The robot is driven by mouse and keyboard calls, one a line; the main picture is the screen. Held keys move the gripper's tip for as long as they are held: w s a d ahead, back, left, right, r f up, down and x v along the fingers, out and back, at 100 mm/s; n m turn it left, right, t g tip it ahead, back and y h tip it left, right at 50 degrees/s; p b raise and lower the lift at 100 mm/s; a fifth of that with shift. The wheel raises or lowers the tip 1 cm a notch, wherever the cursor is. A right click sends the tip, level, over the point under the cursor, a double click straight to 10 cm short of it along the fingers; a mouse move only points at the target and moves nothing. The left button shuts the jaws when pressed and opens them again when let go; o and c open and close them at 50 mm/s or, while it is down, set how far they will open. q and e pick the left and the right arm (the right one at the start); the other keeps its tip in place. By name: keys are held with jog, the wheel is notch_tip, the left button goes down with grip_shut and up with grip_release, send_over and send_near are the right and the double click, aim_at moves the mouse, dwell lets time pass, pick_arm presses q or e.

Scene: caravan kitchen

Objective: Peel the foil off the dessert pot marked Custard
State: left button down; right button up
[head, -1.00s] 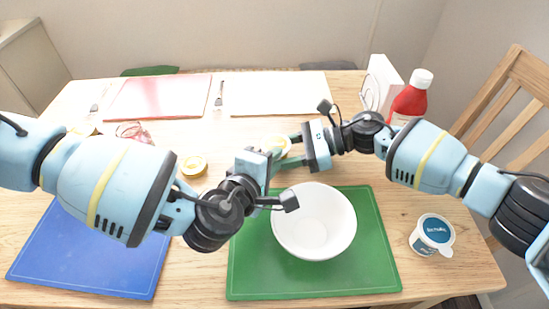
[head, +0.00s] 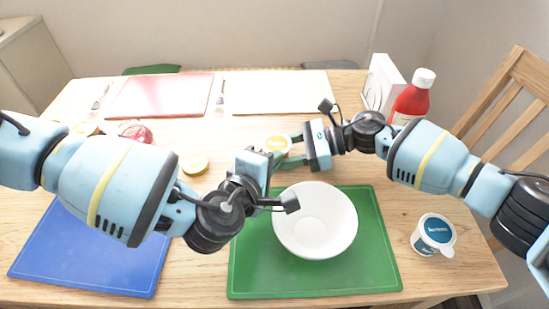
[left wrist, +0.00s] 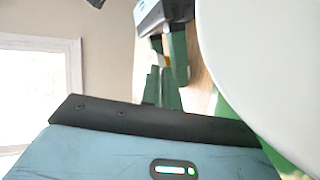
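A small pot with a yellow-and-white lid (head: 278,146) is between the fingers of my right gripper (head: 294,148), above the table behind the white bowl. Its lettering is too small to read. My left gripper (head: 277,163) is close against the pot's near-left side. In the left wrist view its green fingers (left wrist: 162,90) lie close together, pointing at the right gripper (left wrist: 175,55) and a small yellow patch of the pot (left wrist: 166,61). Whether they pinch a foil tab is not visible. A blue-lidded white pot (head: 434,236) stands at the right; its lettering is unclear.
The white bowl (head: 315,235) sits on a green board (head: 260,278) just below the grippers. Another yellow-topped item (head: 195,164) lies left of them. A blue board (head: 85,262), red board (head: 160,97), red bottle (head: 412,98) and white carton (head: 383,85) are around.

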pick_arm(q)
jog(key=shift+s+d+r+t, duration=0.1)
jog(key=shift+s+r+t, duration=0.3)
jog(key=shift+s+r, duration=0.25)
pick_arm(e)
jog(key=shift+o, duration=0.2)
jog(key=shift+w+d, duration=0.25)
jog(key=shift+w, duration=0.05)
pick_arm(q)
jog(key=shift+f+h, duration=0.1)
jog(key=shift+h, duration=0.2)
pick_arm(e)
jog(key=shift+c, duration=0.3)
jog(key=shift+s+a, duration=0.15)
jog(key=shift+s, duration=0.05)
pick_arm(q)
notch_tip(320, 180, up, 6)
pick_arm(e)
jog(key=o, duration=1)
jog(key=shift+v, duration=3.75)
